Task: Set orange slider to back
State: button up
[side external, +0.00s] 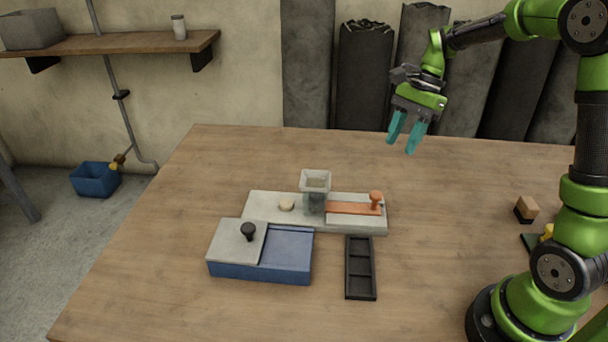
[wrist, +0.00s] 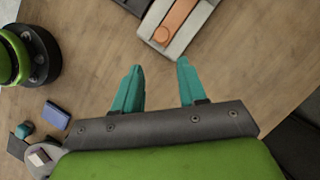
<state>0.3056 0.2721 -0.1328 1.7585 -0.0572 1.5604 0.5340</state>
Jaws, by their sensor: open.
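The orange slider (side external: 353,208) lies on the right part of a pale grey base (side external: 265,213), with its round orange knob (side external: 375,198) at the right end. In the wrist view the orange slider (wrist: 179,16) shows at the top, its knob (wrist: 161,35) at the lower end. My gripper (side external: 405,144) has teal fingers and hangs above the far right of the table, well apart from the slider. Its two fingers (wrist: 158,75) are spread and nothing is between them.
A blue box with a grey sliding lid (side external: 234,241) and black knob stands in front of the base. A clear square hopper (side external: 315,182) rises from the base's middle. A black compartment tray (side external: 360,268) lies nearby. Small blocks (side external: 525,208) sit at right.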

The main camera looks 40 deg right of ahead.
jog(key=shift+v, duration=2.35)
jog(key=s+a+r+n+t+h, duration=0.2)
jog(key=s+a+n+t, duration=0.5)
jog(key=s+a+n, duration=0.6)
jog(key=shift+a+n, duration=0.35)
jog(key=shift+n, duration=0.15)
